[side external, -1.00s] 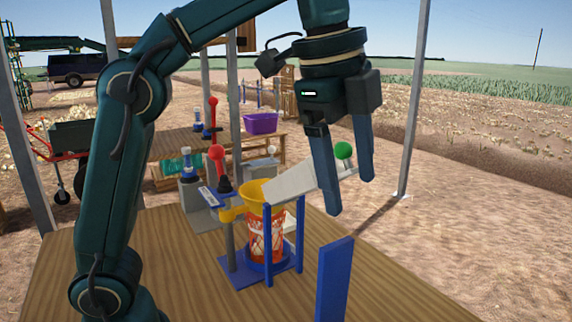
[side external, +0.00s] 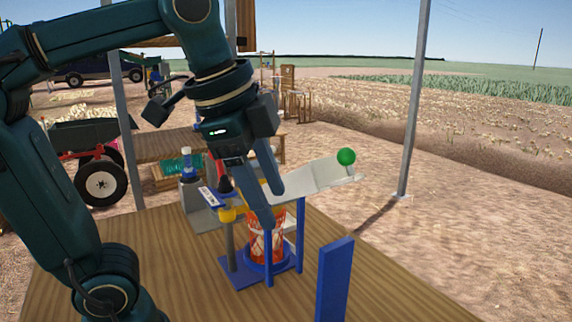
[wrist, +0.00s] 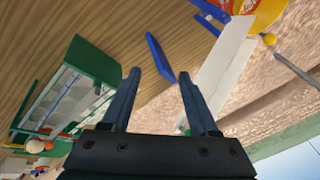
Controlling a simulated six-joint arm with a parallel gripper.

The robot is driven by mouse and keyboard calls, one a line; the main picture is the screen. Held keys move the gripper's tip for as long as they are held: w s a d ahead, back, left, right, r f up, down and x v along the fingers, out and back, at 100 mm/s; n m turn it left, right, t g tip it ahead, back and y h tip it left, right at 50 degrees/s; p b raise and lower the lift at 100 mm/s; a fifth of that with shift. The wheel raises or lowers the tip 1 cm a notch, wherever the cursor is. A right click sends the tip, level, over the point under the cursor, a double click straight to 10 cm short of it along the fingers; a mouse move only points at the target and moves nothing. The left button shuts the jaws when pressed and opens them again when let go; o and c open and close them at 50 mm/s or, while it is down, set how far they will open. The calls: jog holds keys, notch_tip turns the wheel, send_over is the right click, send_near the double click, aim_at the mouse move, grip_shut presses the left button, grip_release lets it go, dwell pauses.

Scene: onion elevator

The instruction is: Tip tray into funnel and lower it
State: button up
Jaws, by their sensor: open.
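The pale grey tray (side external: 312,176) slopes down toward the funnel, with a green ball knob (side external: 346,157) at its raised outer end. No onion shows on its visible part. The yellow funnel (wrist: 266,12) is mostly hidden behind my fingers in the side view. Below it, an orange net bag (side external: 257,246) stands in the blue frame (side external: 299,240). My gripper (side external: 272,203) is open and empty, pointing down in front of the funnel and left of the knob. In the wrist view the tray (wrist: 222,68) lies right of my gripper (wrist: 159,75).
A blue upright board (side external: 334,280) stands at the table's front right. A green crate with pale compartments (wrist: 75,85) lies left in the wrist view, with onions (wrist: 37,147) near it. A red lever (side external: 223,178) is partly hidden behind my gripper. A metal post (side external: 415,110) rises behind.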

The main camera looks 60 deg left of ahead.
jog(key=s+f+n+t, duration=0.1)
jog(key=s+f+n, duration=0.3)
jog(key=f+n, duration=0.55)
jog(key=w+a+r+m+y, duration=0.1)
jog(key=a+r+m+y, duration=0.1)
jog(key=a+m, duration=0.4)
jog(key=w+a+r+m+g+y, duration=0.1)
jog(key=w+a+r+m+y, duration=0.1)
jog(key=a+m, duration=0.4)
jog(key=w+a+r+m+g+y, duration=0.1)
jog(key=a+r+m, duration=0.4)
jog(key=a, duration=0.5)
jog(key=shift+w+a+m+y, duration=0.2)
jog(key=shift+w+m+y, duration=0.1)
jog(key=shift+m+y, duration=0.25)
jog(key=shift+w+a+m+y, duration=0.2)
jog(key=shift+w+m+y, duration=0.1)
jog(key=shift+y, duration=0.35)
jog(key=shift+x, duration=2.5)
jog(key=shift+o, duration=0.2)
